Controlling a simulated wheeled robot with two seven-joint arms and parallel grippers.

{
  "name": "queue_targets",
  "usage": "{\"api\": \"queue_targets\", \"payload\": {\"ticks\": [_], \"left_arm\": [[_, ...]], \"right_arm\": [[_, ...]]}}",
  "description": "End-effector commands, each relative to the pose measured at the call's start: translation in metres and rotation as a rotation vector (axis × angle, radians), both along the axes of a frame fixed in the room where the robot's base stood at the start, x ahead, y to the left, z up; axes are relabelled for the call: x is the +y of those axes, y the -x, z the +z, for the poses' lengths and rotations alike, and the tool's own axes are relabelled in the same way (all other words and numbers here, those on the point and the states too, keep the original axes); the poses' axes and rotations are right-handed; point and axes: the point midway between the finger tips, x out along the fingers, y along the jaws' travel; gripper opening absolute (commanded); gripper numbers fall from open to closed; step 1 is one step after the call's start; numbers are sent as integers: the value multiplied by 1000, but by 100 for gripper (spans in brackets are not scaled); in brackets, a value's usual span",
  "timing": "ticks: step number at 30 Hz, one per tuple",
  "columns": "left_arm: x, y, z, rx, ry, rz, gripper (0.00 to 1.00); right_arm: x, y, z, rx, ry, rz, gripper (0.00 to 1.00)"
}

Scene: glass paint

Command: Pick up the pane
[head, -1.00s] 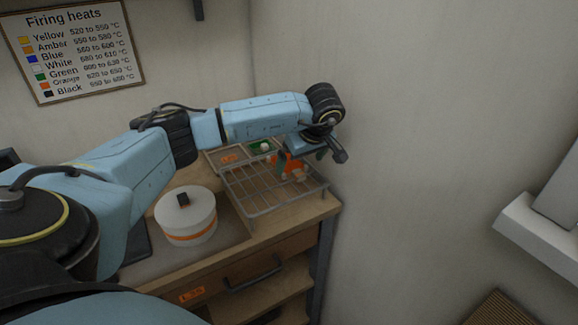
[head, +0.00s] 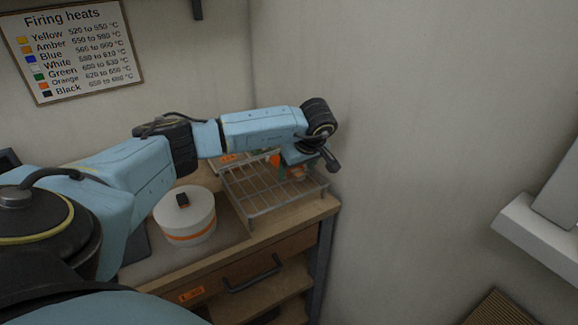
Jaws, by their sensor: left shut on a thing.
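My left gripper (head: 290,172) comes in from the left and points down at the far right part of the wire rack (head: 262,206). It is shut on a small pane (head: 298,174), mostly hidden behind the gripper and wrist; only an orange-brown bit shows. I cannot tell whether the pane touches the rack. An orange patch (head: 274,160) shows just left of the fingers. My right gripper is out of view.
A round white pot with an orange band (head: 186,226) and a dark lid knob stands left of the rack on the wooden bench (head: 285,231). A wall rises close behind and right of the rack. A firing heats chart (head: 76,52) hangs on the wall.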

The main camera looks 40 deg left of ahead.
Motion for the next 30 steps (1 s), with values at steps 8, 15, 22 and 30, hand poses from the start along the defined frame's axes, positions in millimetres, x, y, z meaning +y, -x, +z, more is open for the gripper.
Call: {"api": "queue_targets", "payload": {"ticks": [8,15,22,30], "left_arm": [[0,-1,15,-5,-1,0,53],[0,-1,63,-4,-1,-1,53],[0,0,97,-2,-1,1,53],[0,0,117,1,-1,0,53]], "right_arm": [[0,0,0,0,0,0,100],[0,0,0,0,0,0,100],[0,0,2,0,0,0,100],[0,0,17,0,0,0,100]]}}
